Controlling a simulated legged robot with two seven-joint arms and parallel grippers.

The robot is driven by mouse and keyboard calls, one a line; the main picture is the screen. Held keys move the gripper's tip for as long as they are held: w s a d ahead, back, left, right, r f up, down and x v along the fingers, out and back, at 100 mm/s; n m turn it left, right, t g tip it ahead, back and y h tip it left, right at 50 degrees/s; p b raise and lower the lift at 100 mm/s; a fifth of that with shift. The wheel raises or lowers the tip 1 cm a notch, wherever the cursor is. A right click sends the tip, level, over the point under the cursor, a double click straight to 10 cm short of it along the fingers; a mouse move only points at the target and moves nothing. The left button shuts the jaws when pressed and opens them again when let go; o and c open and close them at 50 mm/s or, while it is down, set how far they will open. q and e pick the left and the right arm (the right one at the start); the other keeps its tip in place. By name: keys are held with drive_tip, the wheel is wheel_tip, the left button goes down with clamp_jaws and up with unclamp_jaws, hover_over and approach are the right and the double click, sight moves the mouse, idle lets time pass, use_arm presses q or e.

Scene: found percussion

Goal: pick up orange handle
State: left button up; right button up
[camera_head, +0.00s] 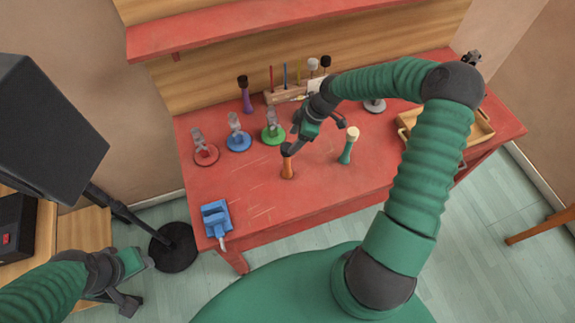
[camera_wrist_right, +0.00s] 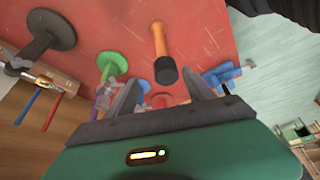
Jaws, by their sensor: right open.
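The orange handle (camera_head: 287,168) stands upright on the red bench, near its middle. In the right wrist view the orange handle (camera_wrist_right: 160,40) has a black end (camera_wrist_right: 166,71) toward the camera. My right gripper (camera_head: 314,137) is open and empty, just above and to the right of the handle in the head view. One dark finger overlaps the handle's top there, so contact cannot be told. In the wrist view the black end lies beyond the two fingers (camera_wrist_right: 163,92). My left gripper (camera_head: 138,284) is open and empty, low at the left, off the bench.
A green handle with a cream top (camera_head: 348,146) stands right of the orange one. Red (camera_head: 206,155), blue (camera_head: 239,142) and green (camera_head: 274,134) round bases stand left and behind. The front middle of the bench (camera_head: 310,195) is clear.

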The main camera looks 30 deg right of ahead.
sight(288, 145)
drive_tip(key=x, duration=0.3)
drive_tip(key=shift+w+a+f, duration=0.2)
drive_tip(key=shift+w+a, duration=0.05)
drive_tip(key=shift+a, duration=0.1)
drive_tip(key=shift+a+f+p, duration=0.15)
drive_tip(key=shift+f+p, duration=0.15)
drive_tip(key=shift+s+a+f+p, duration=0.15)
drive_tip(key=shift+a+f+p, duration=0.45)
drive_tip(key=shift+f+p, duration=0.3)
wheel_tip(288, 145, down, 3)
drive_tip(key=shift+a+r, duration=0.1)
drive_tip(key=shift+r, duration=0.1)
drive_tip(key=shift+w+f, duration=0.25)
drive_tip(key=shift+w, duration=0.15)
drive_tip(key=shift+s+a+r, duration=0.1)
drive_tip(key=shift+r, duration=0.05)
drive_tip(key=c, duration=1.1)
drive_tip(key=shift+c, duration=1.1)
use_arm(q)
drive_tip(key=r, duration=0.2)
drive_tip(key=shift+w+a+r, duration=0.2)
drive_tip(key=shift+r, duration=0.2)
use_arm(e)
clamp_jaws()
use_arm(q)
drive_tip(key=shift+d, duration=0.1)
